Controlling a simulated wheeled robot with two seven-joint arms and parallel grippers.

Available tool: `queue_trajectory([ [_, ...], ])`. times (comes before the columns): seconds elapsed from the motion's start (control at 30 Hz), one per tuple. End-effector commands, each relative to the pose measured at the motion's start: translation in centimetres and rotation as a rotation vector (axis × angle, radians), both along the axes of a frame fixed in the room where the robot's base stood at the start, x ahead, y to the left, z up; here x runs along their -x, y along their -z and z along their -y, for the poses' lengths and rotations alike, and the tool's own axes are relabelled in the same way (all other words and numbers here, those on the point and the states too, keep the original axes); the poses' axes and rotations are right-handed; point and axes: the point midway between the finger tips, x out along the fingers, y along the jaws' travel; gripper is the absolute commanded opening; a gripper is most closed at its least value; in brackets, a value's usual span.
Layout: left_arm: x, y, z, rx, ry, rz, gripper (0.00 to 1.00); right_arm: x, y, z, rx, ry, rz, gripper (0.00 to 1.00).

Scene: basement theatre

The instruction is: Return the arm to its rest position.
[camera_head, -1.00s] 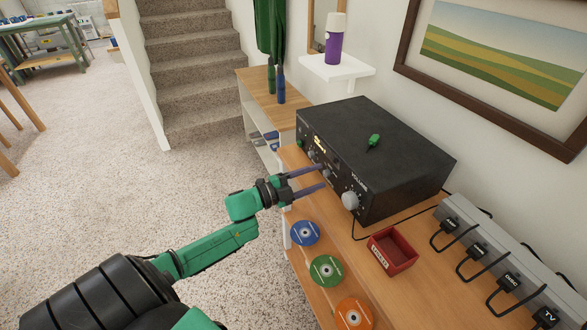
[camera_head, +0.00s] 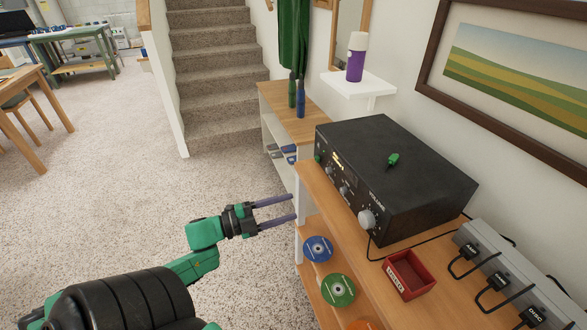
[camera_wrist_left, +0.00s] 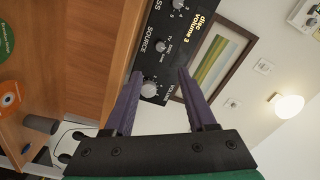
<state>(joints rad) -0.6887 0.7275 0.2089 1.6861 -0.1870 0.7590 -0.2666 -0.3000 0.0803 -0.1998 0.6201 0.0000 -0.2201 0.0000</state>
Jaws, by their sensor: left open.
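My left gripper (camera_head: 284,209) is open and empty, with two purple fingers spread apart. It hovers over the carpet just left of the wooden cabinet (camera_head: 322,204), short of the black receiver (camera_head: 400,185). In the left wrist view the open fingers (camera_wrist_left: 155,98) point toward the receiver's front panel (camera_wrist_left: 165,45), with its knobs and a lit display reading "disc volume 3". My left arm (camera_head: 190,268) is green and black and comes in from the lower left. My right gripper is not in view.
A small green object (camera_head: 393,159) lies on the receiver. Stairs (camera_head: 211,75) rise at the back.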

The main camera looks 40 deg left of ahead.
Motion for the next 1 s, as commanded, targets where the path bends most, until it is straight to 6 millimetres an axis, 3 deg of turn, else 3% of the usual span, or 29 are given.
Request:
queue_trajectory([
  [0.27, 0.0, 0.3, -0.2, 0.003, -0.010, -0.007, 0.57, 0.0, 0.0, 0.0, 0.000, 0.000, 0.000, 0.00],
  [0.37, 0.0, 2.6, -1.8, 0.028, -0.086, -0.071, 0.57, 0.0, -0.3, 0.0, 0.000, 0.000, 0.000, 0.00],
  [0.47, 0.7, 7.9, -4.7, 0.086, -0.240, -0.213, 0.57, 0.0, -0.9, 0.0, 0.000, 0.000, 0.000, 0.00],
  [0.53, 2.1, 12.9, -6.5, 0.139, -0.367, -0.344, 0.57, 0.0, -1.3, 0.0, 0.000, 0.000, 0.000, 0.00],
  [0.67, 6.2, 22.2, -7.7, 0.233, -0.574, -0.599, 0.57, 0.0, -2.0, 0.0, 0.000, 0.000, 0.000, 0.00],
  [0.83, 13.7, 32.9, -4.9, 0.334, -0.788, -0.943, 0.57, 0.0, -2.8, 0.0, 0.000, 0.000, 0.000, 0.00],
  [1.0, 22.5, 40.4, 1.5, 0.381, -0.943, -1.296, 0.57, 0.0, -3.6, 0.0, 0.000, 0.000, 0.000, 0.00],
])
